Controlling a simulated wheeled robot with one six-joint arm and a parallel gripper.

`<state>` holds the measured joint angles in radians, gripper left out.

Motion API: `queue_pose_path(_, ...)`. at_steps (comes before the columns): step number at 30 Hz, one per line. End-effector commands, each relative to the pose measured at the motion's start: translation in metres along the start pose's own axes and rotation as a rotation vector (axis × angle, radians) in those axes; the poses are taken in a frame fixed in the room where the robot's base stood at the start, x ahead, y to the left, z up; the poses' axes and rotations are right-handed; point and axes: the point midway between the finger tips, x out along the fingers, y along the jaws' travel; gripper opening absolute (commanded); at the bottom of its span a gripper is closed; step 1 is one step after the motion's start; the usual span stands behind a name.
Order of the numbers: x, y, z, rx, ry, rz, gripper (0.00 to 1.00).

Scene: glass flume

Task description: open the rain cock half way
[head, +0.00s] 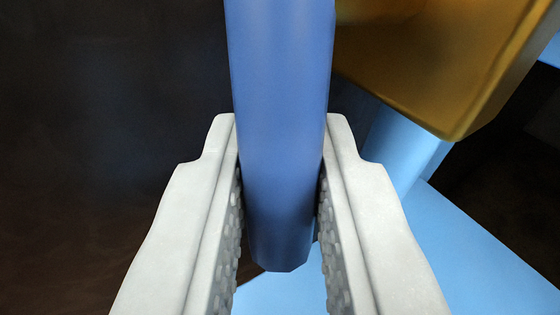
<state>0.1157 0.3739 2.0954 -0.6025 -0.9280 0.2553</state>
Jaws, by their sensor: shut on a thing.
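A blue bar (280,120), which looks like the lever of the rain cock, runs from the top edge of the head view down to a blunt end between my fingers. My gripper (281,150) is shut on this blue bar, with one pale grey finger against each side. The textured inner pads show lower down, beside the bar's end. A brass-coloured block (440,60) stands at the upper right, close to the bar. Whether the bar joins this block is out of view. How far the cock is turned cannot be told.
A light blue cylinder (405,150) shows under the brass block. A light blue flat surface (480,260) spreads across the lower right, beyond my fingers. The left side is dark, with no clear objects.

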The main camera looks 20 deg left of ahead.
Motion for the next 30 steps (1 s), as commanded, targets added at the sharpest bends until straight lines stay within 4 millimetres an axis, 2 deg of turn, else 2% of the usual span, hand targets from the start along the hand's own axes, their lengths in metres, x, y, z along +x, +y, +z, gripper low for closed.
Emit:
queue_pose_path(18, -0.015, 0.011, -0.007, -0.234, -0.347, -0.023, 0.00)
queue_pose_path(30, -0.019, 0.013, -0.009, -0.291, -0.438, -0.029, 0.00)
